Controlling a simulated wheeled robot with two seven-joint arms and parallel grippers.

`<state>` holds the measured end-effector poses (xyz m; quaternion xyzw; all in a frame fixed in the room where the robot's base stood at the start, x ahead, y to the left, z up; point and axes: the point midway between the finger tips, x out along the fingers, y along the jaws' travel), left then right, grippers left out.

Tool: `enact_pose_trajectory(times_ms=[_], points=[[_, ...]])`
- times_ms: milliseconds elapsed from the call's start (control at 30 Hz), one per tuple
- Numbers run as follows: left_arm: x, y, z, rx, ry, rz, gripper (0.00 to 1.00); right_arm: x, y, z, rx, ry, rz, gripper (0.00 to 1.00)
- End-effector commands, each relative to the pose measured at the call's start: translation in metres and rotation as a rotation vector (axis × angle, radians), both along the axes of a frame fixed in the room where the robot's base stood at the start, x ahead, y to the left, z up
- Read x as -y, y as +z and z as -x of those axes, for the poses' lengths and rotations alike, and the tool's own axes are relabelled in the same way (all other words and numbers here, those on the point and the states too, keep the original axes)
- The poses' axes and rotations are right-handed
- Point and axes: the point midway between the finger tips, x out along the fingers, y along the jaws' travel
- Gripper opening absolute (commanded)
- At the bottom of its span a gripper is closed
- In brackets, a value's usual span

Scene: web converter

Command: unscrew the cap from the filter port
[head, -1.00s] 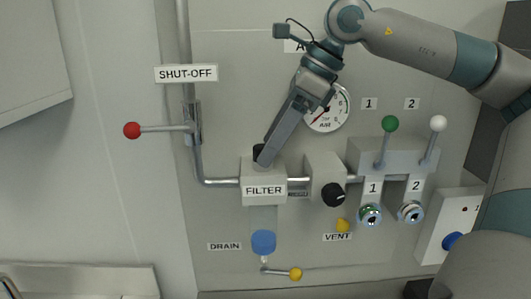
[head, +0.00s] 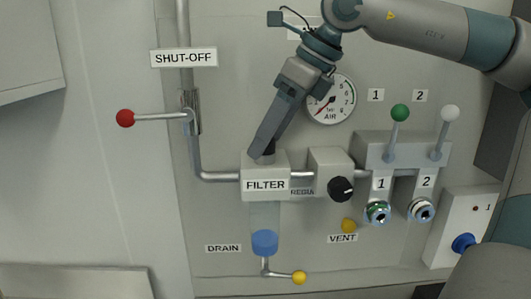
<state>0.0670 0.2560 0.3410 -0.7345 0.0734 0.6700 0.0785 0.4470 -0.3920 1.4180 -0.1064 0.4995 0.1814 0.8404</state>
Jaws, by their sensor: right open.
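The filter block (head: 264,186), a light grey box labelled FILTER, is mounted on the wall panel in the head view, with a clear bowl and a blue bottom below it. A dark cap (head: 269,149) shows in part on top of the block. My right gripper (head: 259,153) reaches down from the upper right, with its fingertips at the cap and just above the block. Its jaws are open. The fingers hide part of the cap, and I cannot tell whether they touch it. My left gripper is not in view.
A red-knobbed shut-off lever (head: 127,118) is at left. The air gauge (head: 330,98) is right of my gripper. A regulator with a black knob (head: 341,189) adjoins the filter on the right. Green-knobbed (head: 400,113) and white-knobbed (head: 450,114) levers stand farther right.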

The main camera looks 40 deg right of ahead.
Motion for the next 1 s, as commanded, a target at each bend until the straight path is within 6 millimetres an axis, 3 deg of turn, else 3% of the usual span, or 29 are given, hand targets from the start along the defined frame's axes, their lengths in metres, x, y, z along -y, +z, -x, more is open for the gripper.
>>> enact_pose_trajectory(times_ms=[200, 733, 1000], points=[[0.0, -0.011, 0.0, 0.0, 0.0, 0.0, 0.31, -0.002, -0.001, 0.0, 0.001, -0.06, 0.002, 0.65], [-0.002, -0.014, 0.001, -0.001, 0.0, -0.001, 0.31, -0.003, 0.0, 0.0, 0.002, -0.084, 0.0, 0.65], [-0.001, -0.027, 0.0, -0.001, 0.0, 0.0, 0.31, -0.004, -0.001, 0.0, 0.002, -0.159, 0.003, 0.65]])
